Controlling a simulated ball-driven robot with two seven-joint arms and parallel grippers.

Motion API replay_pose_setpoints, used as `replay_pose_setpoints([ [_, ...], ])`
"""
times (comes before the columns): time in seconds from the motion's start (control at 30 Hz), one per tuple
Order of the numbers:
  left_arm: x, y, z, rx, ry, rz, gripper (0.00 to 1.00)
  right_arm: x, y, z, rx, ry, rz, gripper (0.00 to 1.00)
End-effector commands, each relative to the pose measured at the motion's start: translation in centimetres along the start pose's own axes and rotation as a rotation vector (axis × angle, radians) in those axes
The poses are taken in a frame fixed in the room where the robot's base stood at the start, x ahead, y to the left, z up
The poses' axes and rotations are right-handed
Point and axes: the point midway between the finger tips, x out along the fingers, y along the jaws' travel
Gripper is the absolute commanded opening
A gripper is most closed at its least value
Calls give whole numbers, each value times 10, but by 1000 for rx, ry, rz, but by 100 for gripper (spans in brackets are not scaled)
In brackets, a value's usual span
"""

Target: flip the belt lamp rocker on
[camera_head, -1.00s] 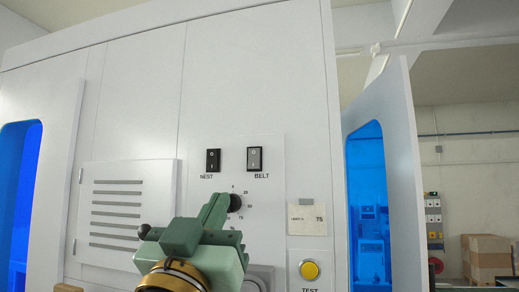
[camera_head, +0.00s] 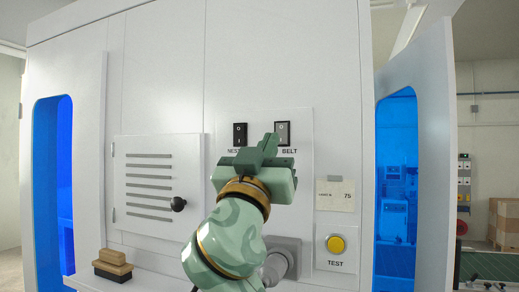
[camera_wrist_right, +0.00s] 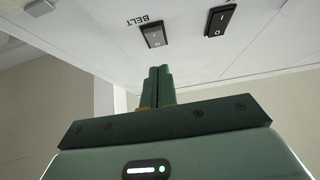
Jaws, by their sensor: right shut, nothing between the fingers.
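The belt lamp rocker (camera_head: 282,132) is a small switch with a grey face in a black frame, above the BELT label on the white panel (camera_head: 300,165). It also shows in the wrist view (camera_wrist_right: 153,35); which way it is tipped I cannot tell. My right gripper (camera_head: 270,143) is shut and empty, its fingers pointing up just below and left of the rocker. In the wrist view its closed fingertips (camera_wrist_right: 160,70) are below the rocker, with a visible gap. My left gripper is not in view.
The black NEST rocker (camera_head: 240,134) sits left of the belt rocker. My right gripper hides the dial below. A yellow TEST button (camera_head: 336,244), a vented door (camera_head: 160,215) with a black knob (camera_head: 178,204), and a wooden-handled brush (camera_head: 113,264) are nearby.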

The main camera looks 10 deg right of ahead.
Motion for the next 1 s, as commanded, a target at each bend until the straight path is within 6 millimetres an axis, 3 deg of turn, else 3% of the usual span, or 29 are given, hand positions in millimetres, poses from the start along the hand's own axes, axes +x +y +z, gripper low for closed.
replay_pose_setpoints([
  [0.1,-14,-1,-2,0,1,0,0,17,0,11,-5,-1,0,0],
  [0.3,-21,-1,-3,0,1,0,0,28,0,26,-3,0,0,0],
  [1.0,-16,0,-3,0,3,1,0,33,6,34,0,15,-2,0],
])
